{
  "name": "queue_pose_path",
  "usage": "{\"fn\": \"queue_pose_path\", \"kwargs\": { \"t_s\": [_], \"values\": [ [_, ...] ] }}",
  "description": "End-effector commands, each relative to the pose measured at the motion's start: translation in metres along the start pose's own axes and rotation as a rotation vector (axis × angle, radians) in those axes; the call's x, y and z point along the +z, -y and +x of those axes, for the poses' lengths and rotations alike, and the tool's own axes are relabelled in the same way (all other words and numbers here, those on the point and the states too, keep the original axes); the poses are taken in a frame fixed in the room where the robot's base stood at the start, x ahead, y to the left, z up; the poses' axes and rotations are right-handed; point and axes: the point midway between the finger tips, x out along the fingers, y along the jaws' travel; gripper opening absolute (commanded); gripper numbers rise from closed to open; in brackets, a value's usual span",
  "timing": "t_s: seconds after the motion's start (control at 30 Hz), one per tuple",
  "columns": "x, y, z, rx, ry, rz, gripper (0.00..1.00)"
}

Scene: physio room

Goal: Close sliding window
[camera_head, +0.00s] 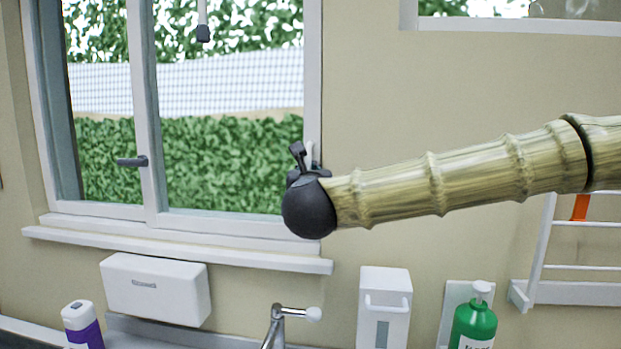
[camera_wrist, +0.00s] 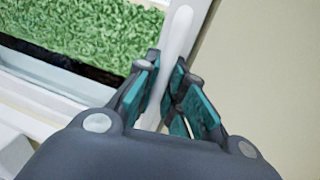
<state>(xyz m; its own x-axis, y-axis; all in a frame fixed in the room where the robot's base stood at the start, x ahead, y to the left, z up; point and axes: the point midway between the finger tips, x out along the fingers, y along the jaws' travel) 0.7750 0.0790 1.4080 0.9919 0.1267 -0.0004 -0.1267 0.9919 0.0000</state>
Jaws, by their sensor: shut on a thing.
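The white-framed window (camera_head: 153,110) fills the upper left of the head view, with two glass panes side by side. A white upright handle (camera_wrist: 179,35) stands at the window's right edge. My gripper (camera_wrist: 167,75) has its teal-padded fingers on both sides of this handle and is shut on it. In the head view my gripper (camera_head: 305,160) is at the right side of the window frame, mostly hidden behind my dark wrist. A dark handle (camera_head: 133,161) sits on the left pane near the middle upright. I cannot tell how far the sash stands open.
The white sill (camera_head: 180,250) runs below the window. Under it are a white dispenser box (camera_head: 156,287), a tap (camera_head: 285,320), a white wall dispenser (camera_head: 384,308) and a green pump bottle (camera_head: 474,325). A white rack (camera_head: 560,285) is at the right.

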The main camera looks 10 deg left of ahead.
Motion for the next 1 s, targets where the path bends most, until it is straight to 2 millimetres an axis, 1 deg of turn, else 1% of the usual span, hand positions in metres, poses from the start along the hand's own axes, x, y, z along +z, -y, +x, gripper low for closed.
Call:
{"fn": "queue_pose_path", "kwargs": {
  "t_s": [0.17, 0.2, 0.3, 0.77, 0.87, 1.0],
  "values": [
    [-0.001, 0.003, 0.001, -0.005, -0.002, 0.000, 0.00],
    [-0.001, 0.003, 0.001, -0.006, -0.002, 0.000, 0.17],
    [-0.001, 0.003, 0.001, -0.005, -0.002, 0.000, 0.34],
    [0.000, 0.002, -0.001, -0.005, -0.001, 0.001, 0.34],
    [-0.001, 0.002, -0.006, -0.004, -0.001, 0.000, 0.34],
    [-0.001, 0.002, -0.022, -0.003, -0.002, 0.000, 0.34]
  ]
}}
